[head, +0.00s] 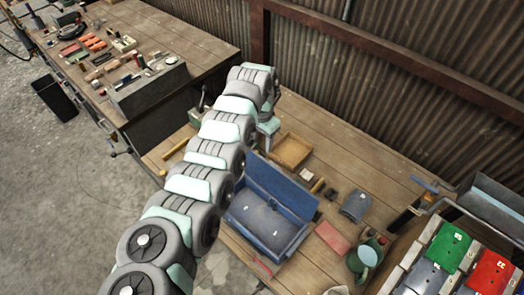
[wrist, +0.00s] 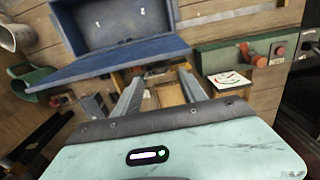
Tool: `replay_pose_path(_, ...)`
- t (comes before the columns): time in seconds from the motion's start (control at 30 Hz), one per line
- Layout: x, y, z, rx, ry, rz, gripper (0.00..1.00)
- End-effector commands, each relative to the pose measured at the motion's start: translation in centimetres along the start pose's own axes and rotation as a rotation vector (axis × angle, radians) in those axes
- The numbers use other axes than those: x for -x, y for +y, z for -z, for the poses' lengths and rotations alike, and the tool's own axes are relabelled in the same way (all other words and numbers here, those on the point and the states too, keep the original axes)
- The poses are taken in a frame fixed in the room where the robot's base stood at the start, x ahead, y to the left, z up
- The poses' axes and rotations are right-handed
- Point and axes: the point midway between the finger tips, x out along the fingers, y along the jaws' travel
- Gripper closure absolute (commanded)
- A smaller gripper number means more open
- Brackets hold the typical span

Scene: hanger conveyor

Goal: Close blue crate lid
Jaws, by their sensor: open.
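The blue crate (head: 265,222) sits on the wooden workbench in the head view, and its inside shows. Its blue lid (head: 285,187) stands raised along the far side. In the wrist view the crate (wrist: 120,24) is at the top, with the lid (wrist: 100,68) seen nearly edge-on below it. My gripper (wrist: 160,76) is open, with its two fingers apart and nothing between them. Its fingertips appear close to the lid's edge; I cannot tell whether they touch it. In the head view my arm hides part of the crate's left side.
A wooden tray (head: 292,150) lies behind the lid. A red book-like block (head: 333,237) and a green watering can (head: 366,262) are right of the crate. A corrugated wall (head: 400,85) bounds the back.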

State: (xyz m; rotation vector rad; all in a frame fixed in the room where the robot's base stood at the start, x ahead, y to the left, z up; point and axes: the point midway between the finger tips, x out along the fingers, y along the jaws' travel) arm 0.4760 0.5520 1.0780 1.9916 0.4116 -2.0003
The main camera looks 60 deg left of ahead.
Motion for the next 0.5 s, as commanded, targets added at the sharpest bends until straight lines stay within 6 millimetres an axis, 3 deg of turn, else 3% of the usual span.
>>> replay_pose_path(0.23,-4.5,0.2,0.1,-0.002,0.000,-0.002,0.51)
replay_pose_path(0.5,-6.2,0.1,0.2,-0.001,0.005,0.001,0.51)
